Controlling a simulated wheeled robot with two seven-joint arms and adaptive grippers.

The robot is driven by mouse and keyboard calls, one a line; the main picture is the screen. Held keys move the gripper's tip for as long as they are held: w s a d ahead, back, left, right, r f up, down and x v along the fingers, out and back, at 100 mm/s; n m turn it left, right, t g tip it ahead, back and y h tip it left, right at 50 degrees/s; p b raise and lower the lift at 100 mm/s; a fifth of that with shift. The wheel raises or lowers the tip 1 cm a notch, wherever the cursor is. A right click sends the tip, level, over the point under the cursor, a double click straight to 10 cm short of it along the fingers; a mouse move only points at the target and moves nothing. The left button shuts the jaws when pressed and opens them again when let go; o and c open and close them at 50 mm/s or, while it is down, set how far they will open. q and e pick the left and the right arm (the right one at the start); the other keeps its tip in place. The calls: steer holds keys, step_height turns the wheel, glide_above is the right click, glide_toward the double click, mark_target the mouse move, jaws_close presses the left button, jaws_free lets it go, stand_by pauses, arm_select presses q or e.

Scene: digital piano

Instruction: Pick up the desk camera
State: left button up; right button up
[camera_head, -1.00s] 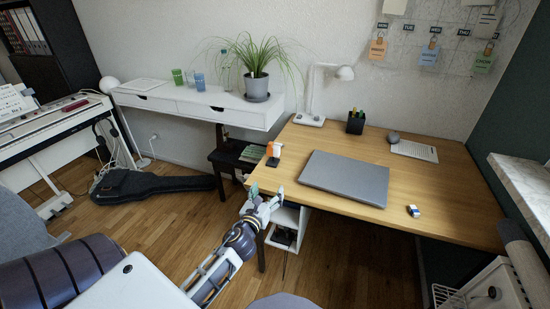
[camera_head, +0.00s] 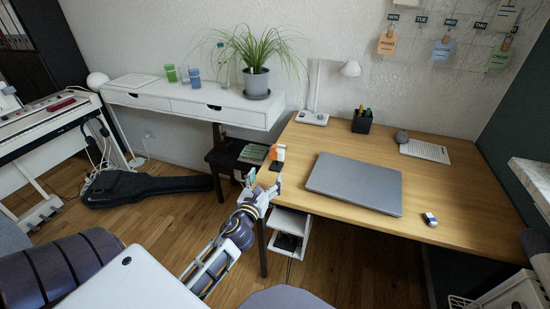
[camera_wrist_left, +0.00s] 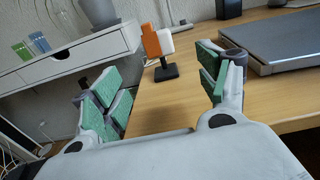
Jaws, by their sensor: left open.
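The desk camera (camera_head: 278,153) appears to be the small orange and white device on a black stand, upright near the left edge of the wooden desk. In the left wrist view the desk camera (camera_wrist_left: 157,44) stands beyond and between the fingers, nearer the right one. My left gripper (camera_head: 263,186) is open and empty at the desk's left front corner, short of the desk camera and not touching it. Its green-padded fingers (camera_wrist_left: 163,85) are spread wide in the left wrist view. My right gripper is not in view.
A closed grey laptop (camera_head: 355,183) lies right of the desk camera. A lamp (camera_head: 316,117) and pen holder (camera_head: 362,122) stand behind. A white shelf (camera_head: 180,104) with a potted plant (camera_head: 256,82) is at the back left. A small blue-white item (camera_head: 430,219) lies at the desk's front right.

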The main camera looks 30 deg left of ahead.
mark_target(276, 158)
arm_select(q)
steer(key=shift+a+r, duration=0.1)
steer(key=shift+r, duration=0.1)
steer(key=shift+w, duration=0.1)
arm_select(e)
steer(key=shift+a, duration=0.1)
arm_select(q)
steer(key=shift+x, duration=3.5)
steer(key=shift+w+a, duration=0.1)
steer(key=shift+w, duration=0.6)
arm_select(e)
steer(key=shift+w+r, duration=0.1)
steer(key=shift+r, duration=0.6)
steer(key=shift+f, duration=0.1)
